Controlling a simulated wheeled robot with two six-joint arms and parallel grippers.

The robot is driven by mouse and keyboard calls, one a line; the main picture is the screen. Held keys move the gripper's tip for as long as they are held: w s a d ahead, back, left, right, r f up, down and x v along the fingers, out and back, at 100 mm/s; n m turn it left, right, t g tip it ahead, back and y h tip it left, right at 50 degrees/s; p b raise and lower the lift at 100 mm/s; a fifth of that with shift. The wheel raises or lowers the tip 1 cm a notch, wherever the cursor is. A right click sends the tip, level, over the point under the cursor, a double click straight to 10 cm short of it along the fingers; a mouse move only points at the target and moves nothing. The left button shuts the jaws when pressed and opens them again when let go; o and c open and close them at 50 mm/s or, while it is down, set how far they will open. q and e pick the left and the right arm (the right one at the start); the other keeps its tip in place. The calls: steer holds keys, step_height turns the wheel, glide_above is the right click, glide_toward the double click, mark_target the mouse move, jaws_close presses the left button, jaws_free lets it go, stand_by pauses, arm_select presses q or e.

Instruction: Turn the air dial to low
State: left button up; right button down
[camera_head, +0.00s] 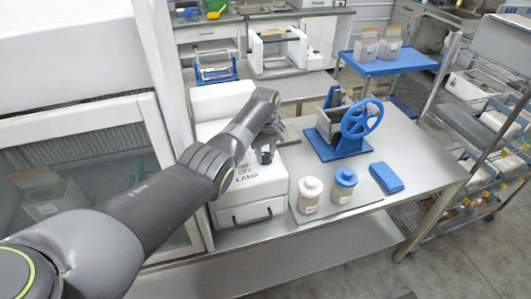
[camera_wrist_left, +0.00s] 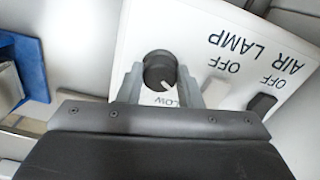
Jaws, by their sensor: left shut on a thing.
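The air dial (camera_wrist_left: 158,66) is a round dark knob on a white panel (camera_wrist_left: 200,25) in the left wrist view. Its white pointer line slants toward the lower right, near the printed word LOW. My left gripper (camera_wrist_left: 160,80) has one grey finger on each side of the dial and is shut on it. In the head view my left gripper (camera_head: 265,155) is at the top of the white control box (camera_head: 255,188), whose OFF and LAMP lettering shows; the arm and gripper hide the dial there. My right gripper is not in view.
Beside the dial are a light switch (camera_wrist_left: 216,92) and a dark switch (camera_wrist_left: 262,104), each near OFF. A blue hand-wheel device (camera_head: 350,140), two jars (camera_head: 310,197) and a blue block (camera_head: 386,178) stand on the steel table (camera_head: 420,165). A glass-fronted cabinet (camera_head: 160,135) stands left.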

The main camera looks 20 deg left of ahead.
arm_select(q)
steer(key=shift+r, duration=0.1)
steer(key=o, duration=1)
step_height(320, 180, up, 11)
steer(key=b, duration=0.4)
step_height(320, 180, up, 5)
steer(key=p, duration=0.3)
glide_above(266, 154)
steer(key=shift+s+r+p, duration=0.15)
steer(key=shift+r+p, duration=0.3)
steer(key=shift+r, duration=0.25)
steer(key=shift+f, duration=0.1)
